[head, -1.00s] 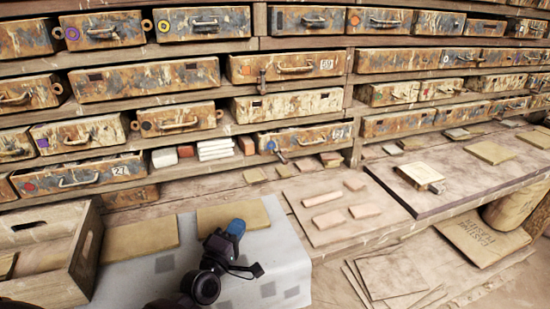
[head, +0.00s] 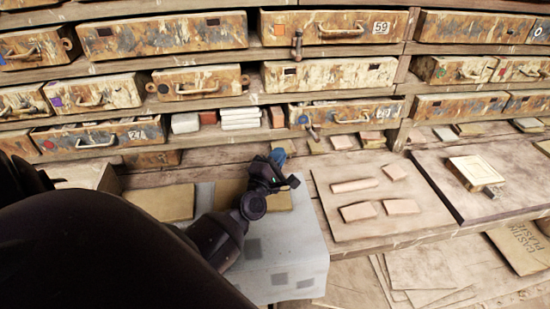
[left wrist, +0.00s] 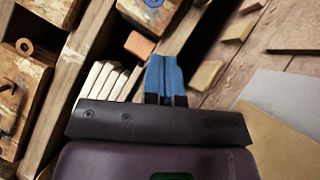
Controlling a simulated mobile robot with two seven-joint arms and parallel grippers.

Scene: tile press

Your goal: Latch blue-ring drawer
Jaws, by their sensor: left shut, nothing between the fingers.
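The blue-ring drawer (head: 365,116) sits in the lowest drawer row of the rack, a rusty front with a handle and a blue ring at its left end. A small latch lever (head: 314,133) hangs at its lower left. Its front seems to stand out a little from the shelf; I cannot tell how far. My left gripper (head: 278,156) is shut and empty, its blue fingertips below and left of the drawer, apart from it. In the left wrist view the shut blue fingers (left wrist: 165,78) point toward the blue ring (left wrist: 153,4) at the top edge. My right gripper is not in view.
White and red blocks (head: 240,118) fill the bay left of the drawer. Below lie a grey cloth (head: 285,250) and a board (head: 335,215) with several pinkish tiles. Drawer 59 (head: 345,29), with a similar lever, is above. My dark arm covers the lower left.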

